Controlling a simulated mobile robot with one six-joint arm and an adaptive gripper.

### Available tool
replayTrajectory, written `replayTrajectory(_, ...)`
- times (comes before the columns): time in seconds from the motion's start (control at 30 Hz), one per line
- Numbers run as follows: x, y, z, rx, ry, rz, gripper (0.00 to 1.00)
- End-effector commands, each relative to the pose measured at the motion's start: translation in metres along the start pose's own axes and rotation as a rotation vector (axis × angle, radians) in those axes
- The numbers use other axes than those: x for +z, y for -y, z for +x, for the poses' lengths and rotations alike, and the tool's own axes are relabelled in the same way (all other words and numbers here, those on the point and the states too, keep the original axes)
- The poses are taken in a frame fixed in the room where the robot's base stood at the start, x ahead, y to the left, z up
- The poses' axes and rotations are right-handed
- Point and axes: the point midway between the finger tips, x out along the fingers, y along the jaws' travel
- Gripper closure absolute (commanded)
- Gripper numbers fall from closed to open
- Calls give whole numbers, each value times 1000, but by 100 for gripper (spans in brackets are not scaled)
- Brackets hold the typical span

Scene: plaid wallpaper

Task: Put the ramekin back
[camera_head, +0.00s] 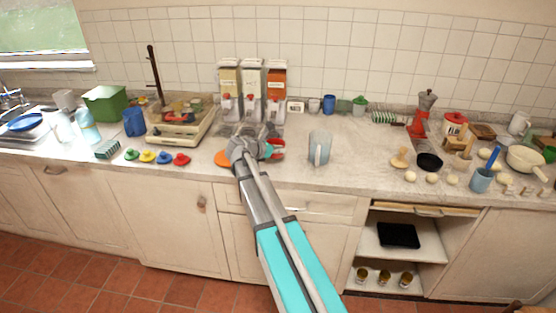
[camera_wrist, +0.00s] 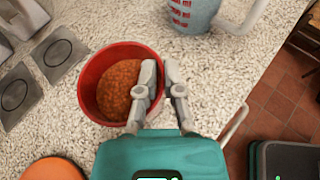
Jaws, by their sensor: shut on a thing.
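The ramekin is a red round bowl holding orange-brown grains. It shows in the wrist view (camera_wrist: 86,100) and, partly hidden by my arm, in the head view (camera_head: 279,153). My gripper (camera_wrist: 163,72) is shut on the ramekin's right rim, one finger inside the bowl and one outside. In the head view my gripper (camera_head: 268,147) is over the counter in front of the dispensers. I cannot tell whether the ramekin touches the counter.
Three dispensers (camera_head: 252,85) stand behind, with dark square pads (camera_wrist: 63,52) at their front. An orange disc (camera_wrist: 50,169) lies near the front edge. A measuring jug (camera_head: 319,148) stands to the right. The counter between jug and pestle (camera_head: 400,158) is clear.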

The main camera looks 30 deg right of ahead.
Motion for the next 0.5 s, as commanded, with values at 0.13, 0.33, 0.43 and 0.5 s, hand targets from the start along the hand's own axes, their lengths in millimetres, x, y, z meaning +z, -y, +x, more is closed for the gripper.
replayTrajectory(0.13, 1, 0, 0, 0, 1, 0, 100)
replayTrajectory(0.33, -3, -2, 3, 0, 1, 0, 100)
replayTrajectory(0.43, -8, -6, 7, 0, 1, 0, 100)
replayTrajectory(0.5, -13, -7, 10, 0, 0, 0, 100)
